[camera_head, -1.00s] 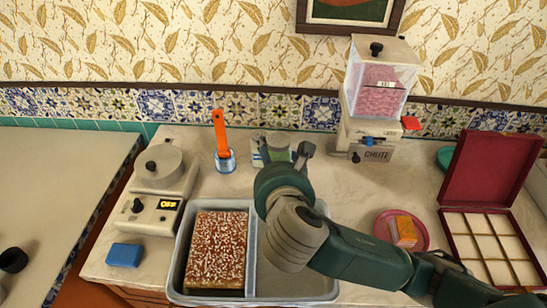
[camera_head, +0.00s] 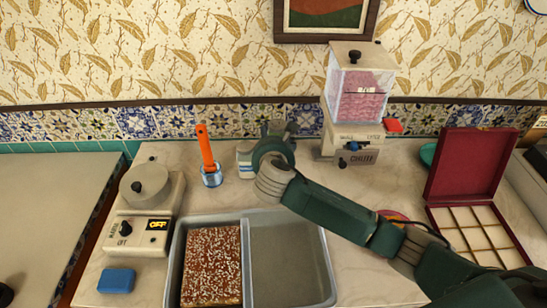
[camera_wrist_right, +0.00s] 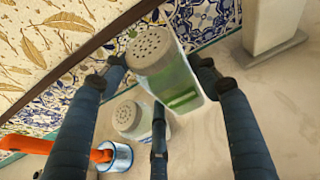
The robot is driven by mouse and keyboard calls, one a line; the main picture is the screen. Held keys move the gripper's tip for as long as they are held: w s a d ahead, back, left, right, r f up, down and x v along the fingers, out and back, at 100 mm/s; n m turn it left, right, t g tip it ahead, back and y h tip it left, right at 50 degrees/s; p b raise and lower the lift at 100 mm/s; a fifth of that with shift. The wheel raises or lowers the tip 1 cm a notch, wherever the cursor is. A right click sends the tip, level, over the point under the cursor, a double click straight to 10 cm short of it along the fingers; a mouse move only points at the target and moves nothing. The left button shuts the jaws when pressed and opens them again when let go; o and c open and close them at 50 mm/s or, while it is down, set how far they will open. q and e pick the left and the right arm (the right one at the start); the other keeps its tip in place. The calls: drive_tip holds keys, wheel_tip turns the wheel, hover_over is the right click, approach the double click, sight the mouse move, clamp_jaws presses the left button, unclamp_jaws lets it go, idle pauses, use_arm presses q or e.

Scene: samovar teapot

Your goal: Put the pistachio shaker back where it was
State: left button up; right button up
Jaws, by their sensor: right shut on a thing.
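The pistachio shaker (camera_wrist_right: 183,85) has a grey perforated lid and a clear body with green contents. It shows in the right wrist view between the fingers of my right gripper (camera_wrist_right: 160,78), which is shut on it. In the head view the right gripper (camera_head: 277,138) is at the back of the counter and largely hides the shaker. I cannot tell whether the shaker's base touches the counter. A second, whitish shaker (camera_head: 245,160) stands close by on the left; it also shows in the right wrist view (camera_wrist_right: 130,118). My left gripper is not in view.
An orange-handled tool stands in a blue-banded holder (camera_head: 212,179) left of the shakers. A pink-filled dispenser (camera_head: 352,158) stands to the right. A grey two-part tray (camera_head: 325,270) with a sprinkled slab (camera_head: 211,265) is in front. The tiled wall (camera_head: 185,121) is close behind.

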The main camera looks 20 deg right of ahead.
wheel_tip(320, 180, down, 8)
drive_tip(key=shift+r, duration=0.1)
idle(0.4)
drive_tip(key=o, duration=1.4)
drive_tip(key=shift+c, duration=0.2)
drive_tip(key=v, duration=1.2)
